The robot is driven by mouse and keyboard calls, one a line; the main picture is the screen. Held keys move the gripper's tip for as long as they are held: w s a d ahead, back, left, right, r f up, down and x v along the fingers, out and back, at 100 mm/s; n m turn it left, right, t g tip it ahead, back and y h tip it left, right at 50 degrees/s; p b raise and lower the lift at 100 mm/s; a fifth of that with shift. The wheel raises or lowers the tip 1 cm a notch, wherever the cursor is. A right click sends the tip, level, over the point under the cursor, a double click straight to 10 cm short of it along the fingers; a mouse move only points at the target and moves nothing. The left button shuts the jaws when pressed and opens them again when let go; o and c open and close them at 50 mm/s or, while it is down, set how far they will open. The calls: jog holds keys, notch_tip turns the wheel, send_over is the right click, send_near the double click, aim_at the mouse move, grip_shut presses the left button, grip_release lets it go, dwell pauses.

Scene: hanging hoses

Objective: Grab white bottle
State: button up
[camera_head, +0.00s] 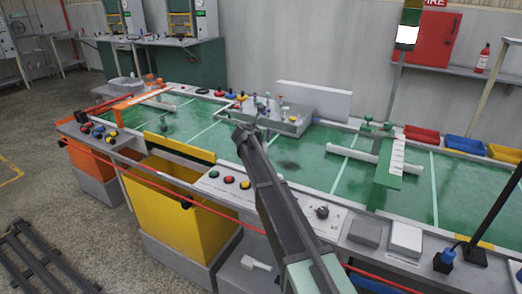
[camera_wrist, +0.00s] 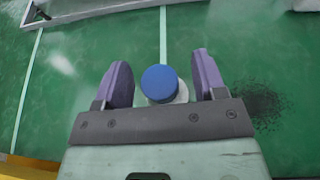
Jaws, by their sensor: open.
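In the wrist view, the white bottle (camera_wrist: 181,94) is seen from above. Its round blue cap (camera_wrist: 159,82) covers most of its body, and a white rim shows at the lower right. It sits over the green table surface, near a pale line. My gripper (camera_wrist: 160,60) is open, with one purple finger on each side of the bottle. Small gaps show between the fingers and the bottle, and I cannot see any contact. In the head view, my gripper (camera_head: 243,133) is low over the green table and the bottle cannot be made out.
A grey fixture (camera_head: 296,127) with small knobs stands just behind my gripper. A white cylinder (camera_head: 338,149) lies to the right. A yellow bin (camera_head: 165,200) hangs at the table's front. Red (camera_head: 422,133) and blue (camera_head: 465,144) trays line the back right. Green surface around the bottle is mostly clear.

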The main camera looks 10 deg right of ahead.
jog(key=shift+x, duration=0.9)
jog(key=shift+c, duration=0.5)
grip_shut()
notch_tip(320, 180, up, 20)
jog(key=p, duration=2)
